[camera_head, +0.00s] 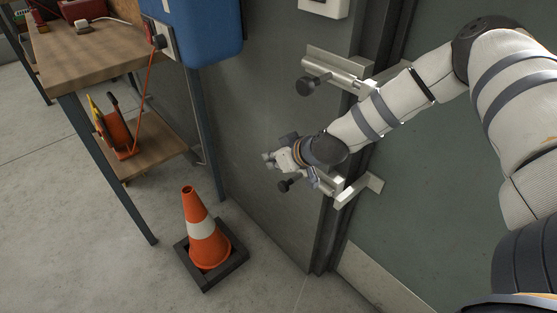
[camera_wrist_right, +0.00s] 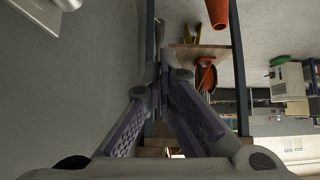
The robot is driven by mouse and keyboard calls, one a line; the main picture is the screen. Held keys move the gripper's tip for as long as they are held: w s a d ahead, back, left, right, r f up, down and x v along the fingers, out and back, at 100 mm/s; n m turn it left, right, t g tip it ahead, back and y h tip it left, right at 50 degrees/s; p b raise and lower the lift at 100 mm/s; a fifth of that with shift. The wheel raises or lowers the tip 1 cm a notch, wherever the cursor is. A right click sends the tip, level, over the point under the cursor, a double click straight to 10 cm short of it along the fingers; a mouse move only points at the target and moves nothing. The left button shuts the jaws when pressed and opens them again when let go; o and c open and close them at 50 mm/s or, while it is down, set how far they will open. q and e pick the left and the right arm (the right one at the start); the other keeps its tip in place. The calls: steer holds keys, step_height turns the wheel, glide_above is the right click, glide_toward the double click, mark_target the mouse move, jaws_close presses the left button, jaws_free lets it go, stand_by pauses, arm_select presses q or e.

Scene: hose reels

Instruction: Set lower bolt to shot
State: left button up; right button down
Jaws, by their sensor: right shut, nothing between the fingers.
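The lower bolt (camera_head: 326,182) is a pale metal bar with a dark round knob, mounted at the edge between the grey wall and the green door. A pale bracket (camera_head: 361,190) sits beside it on the door. My right gripper (camera_head: 270,160) is shut and empty, just above and left of the knob, apart from it as far as I can tell. My forearm and wrist partly cover the bolt's upper side, so how far the bar reaches is unclear. In the right wrist view the shut fingers (camera_wrist_right: 158,60) point away from a pale metal part at the upper left.
An upper bolt (camera_head: 338,70) with a dark knob sits higher on the wall. An orange cone (camera_head: 200,230) stands on the floor below. A wooden workbench (camera_head: 85,50) with a lower shelf and a blue box (camera_head: 205,30) are to the left.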

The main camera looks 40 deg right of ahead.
mark_target(286, 185)
arm_select(q)
steer(key=shift+s+f, duration=0.35)
steer(key=shift+f, duration=0.05)
arm_select(e)
steer(key=s+f, duration=0.2)
steer(key=shift+s+d+f, duration=0.1)
steer(key=shift+s+f, duration=0.05)
steer(key=shift+f, duration=0.25)
arm_select(q)
steer(key=shift+r, duration=0.1)
arm_select(e)
steer(key=shift+s, duration=0.1)
steer(key=s, duration=0.1)
steer(key=s+p, duration=0.1)
steer(key=s, duration=0.1)
steer(key=s+p, duration=0.1)
steer(key=s, duration=0.1)
steer(key=shift+d+r, duration=0.2)
steer(key=shift+r, duration=0.05)
arm_select(q)
steer(key=shift+w+r+t, duration=0.3)
steer(key=shift+w+r, duration=0.8)
steer(key=shift+r, duration=0.05)
arm_select(e)
steer(key=shift+s+f, duration=0.25)
